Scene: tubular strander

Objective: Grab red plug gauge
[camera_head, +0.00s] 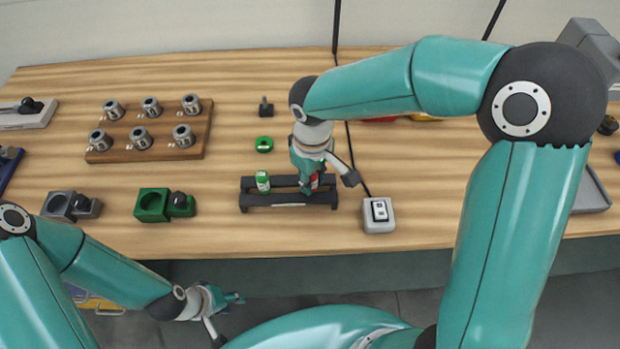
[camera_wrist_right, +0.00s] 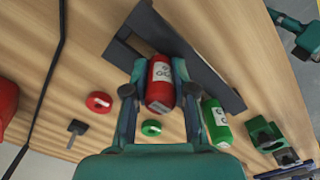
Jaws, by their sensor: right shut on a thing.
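The red plug gauge (camera_head: 314,181) stands at the right end of a dark rack (camera_head: 290,201), mostly hidden by my right gripper in the head view. In the right wrist view the red plug gauge (camera_wrist_right: 160,82) with its white label lies between the two fingers. My right gripper (camera_wrist_right: 160,95) is shut on it, at the rack (camera_wrist_right: 221,92). A green plug gauge (camera_head: 263,182) stands at the rack's left end; it also shows in the right wrist view (camera_wrist_right: 216,124). My left gripper (camera_head: 236,298) is low in front of the table, away from the rack; its finger opening is unclear.
A green ring (camera_head: 264,144) lies behind the rack, and a grey switch box (camera_head: 379,215) stands to its right. A green holder (camera_head: 153,205) is at left. A wooden block (camera_head: 150,148) with several metal cylinders sits further back.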

